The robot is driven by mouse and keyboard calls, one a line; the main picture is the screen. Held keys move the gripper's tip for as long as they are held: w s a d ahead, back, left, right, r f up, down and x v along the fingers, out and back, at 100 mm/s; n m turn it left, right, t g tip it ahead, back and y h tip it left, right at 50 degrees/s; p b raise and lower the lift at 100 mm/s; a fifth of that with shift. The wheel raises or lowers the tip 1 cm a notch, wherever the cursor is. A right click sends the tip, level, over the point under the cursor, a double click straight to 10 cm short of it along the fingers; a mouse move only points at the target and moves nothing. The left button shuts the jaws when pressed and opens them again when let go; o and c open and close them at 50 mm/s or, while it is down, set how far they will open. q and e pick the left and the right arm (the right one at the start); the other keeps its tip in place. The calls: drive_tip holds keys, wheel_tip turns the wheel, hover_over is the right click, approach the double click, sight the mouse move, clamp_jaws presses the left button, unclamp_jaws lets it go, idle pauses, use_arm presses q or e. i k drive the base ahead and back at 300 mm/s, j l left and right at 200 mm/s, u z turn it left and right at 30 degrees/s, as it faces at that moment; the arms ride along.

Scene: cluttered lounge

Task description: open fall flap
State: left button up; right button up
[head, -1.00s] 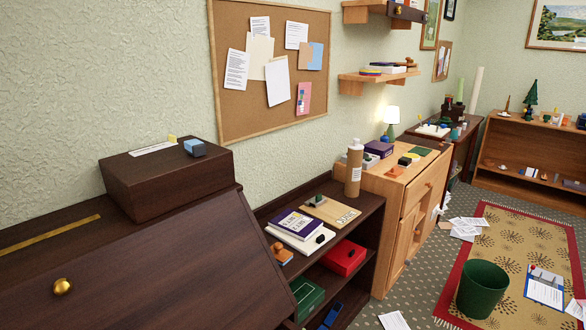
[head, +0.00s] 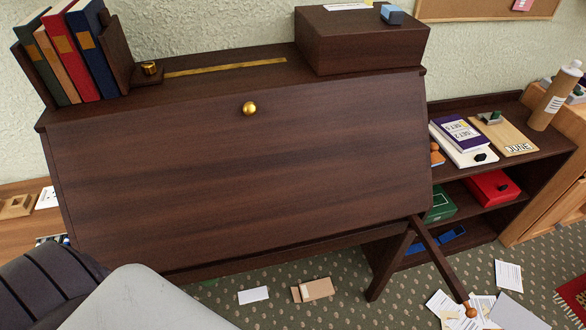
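The fall flap (head: 240,180) is the broad, dark brown, sloping front of the writing desk, in the middle of the head view. It is shut, lying flush in the slanted front. A round brass knob (head: 249,108) sits near its top edge, a little left of the flap's middle. Neither of my grippers shows in the head view, and nothing is seen touching the knob or flap.
The desk top carries books (head: 72,50) at the left, a brass ruler (head: 225,66) and a dark box (head: 362,42). A low shelf (head: 490,190) stands close on the right. Papers (head: 508,275) lie on the carpet. Grey shapes fill the bottom left corner.

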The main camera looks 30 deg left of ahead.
sight(168, 186)
drive_tip(key=k+j+u, duration=0.1)
drive_tip(key=u, duration=0.85)
drive_tip(key=k+j, duration=0.05)
